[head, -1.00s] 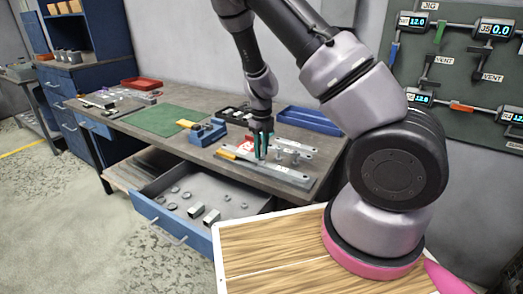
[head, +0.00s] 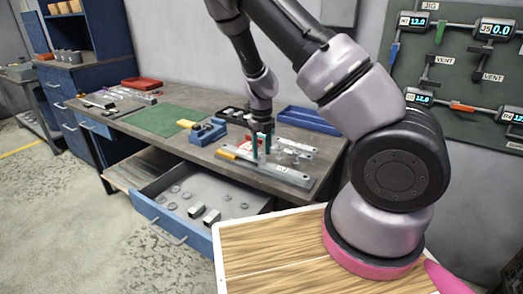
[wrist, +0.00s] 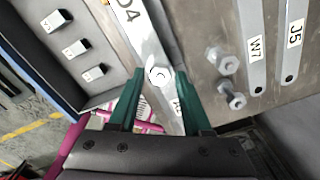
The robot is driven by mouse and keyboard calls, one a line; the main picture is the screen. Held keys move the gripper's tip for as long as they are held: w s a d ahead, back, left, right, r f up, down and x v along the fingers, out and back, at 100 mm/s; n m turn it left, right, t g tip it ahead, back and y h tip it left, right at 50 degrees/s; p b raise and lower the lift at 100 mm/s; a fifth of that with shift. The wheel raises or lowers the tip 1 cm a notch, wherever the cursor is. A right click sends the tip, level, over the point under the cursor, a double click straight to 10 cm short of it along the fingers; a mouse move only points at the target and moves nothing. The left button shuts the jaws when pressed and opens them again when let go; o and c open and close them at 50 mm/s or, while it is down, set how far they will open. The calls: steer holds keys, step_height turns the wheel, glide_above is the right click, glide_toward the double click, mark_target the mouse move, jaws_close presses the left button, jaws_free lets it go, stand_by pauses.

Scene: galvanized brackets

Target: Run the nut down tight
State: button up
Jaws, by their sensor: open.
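A long galvanized bracket (wrist: 140,32) with a partly hidden label runs under my gripper in the wrist view. A bright round piece (wrist: 159,75), which looks like the nut on its bolt end, sits on this bracket between my fingertips. Its thread and seating are too small to tell. My gripper (wrist: 159,82) is open, with one teal finger on each side of the nut and gaps visible. In the head view my gripper (head: 261,146) is low over the bracket (head: 285,174) near the bench's front edge.
Two bolts (wrist: 228,63) stand or lie right of the bracket; brackets W7 (wrist: 253,40) and J5 (wrist: 291,45) lie beyond. An open drawer (head: 165,217) with small parts juts out below. A blue vise-like block (head: 207,132) and blue tray (head: 308,121) are close. The green mat (head: 165,119) is clear.

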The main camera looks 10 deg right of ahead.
steer(key=n, duration=2.4)
jaws_close()
